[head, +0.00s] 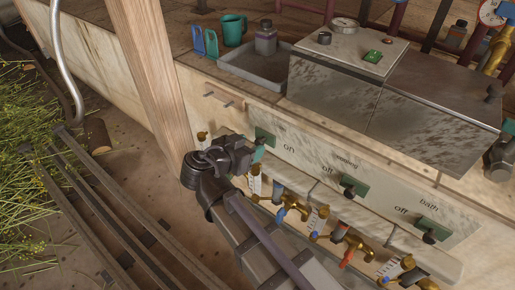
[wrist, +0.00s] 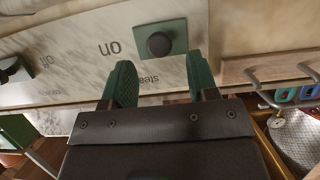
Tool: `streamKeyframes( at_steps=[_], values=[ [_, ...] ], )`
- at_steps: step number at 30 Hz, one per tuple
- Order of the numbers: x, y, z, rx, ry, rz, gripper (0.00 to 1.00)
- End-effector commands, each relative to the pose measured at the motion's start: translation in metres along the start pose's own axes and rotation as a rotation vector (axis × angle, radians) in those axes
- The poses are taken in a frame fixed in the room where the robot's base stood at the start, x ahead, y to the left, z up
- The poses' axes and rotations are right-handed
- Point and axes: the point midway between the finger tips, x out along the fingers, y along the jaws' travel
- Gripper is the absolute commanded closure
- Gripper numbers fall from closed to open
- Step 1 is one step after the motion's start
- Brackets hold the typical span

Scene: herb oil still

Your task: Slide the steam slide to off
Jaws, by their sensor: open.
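The steam slide is a green plate (wrist: 176,31) with a round black knob (wrist: 159,44), at the "on" word of the pale panel in the wrist view. In the head view its green plate (head: 264,135) shows at the panel's left end, and my gripper hides the knob. My gripper (wrist: 163,75) is open, with green-padded fingers on either side of the upside-down "steam" label. The knob lies just beyond the fingertips and looks apart from them. In the head view my gripper (head: 254,156) is just below the plate.
The cooling slide (head: 354,185) and bath slide (head: 432,228) stand at "off" to the right. Brass valves (head: 292,207) line the wall below the panel. A wooden post (head: 148,75) rises left of my arm. A basin (head: 245,78) and metal boxes (head: 335,85) are above.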

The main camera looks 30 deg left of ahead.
Motion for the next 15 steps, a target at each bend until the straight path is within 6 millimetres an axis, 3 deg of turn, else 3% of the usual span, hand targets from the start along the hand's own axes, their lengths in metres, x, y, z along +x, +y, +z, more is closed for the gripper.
streamKeyframes(
  at_steps=[3,6,15],
  values=[
    [0.026,-0.001,0.004,0.000,0.000,0.002,0.46],
    [0.037,0.000,0.002,0.000,0.000,0.001,0.46],
    [0.040,0.000,0.000,-0.001,-0.001,-0.001,0.47]
  ],
)
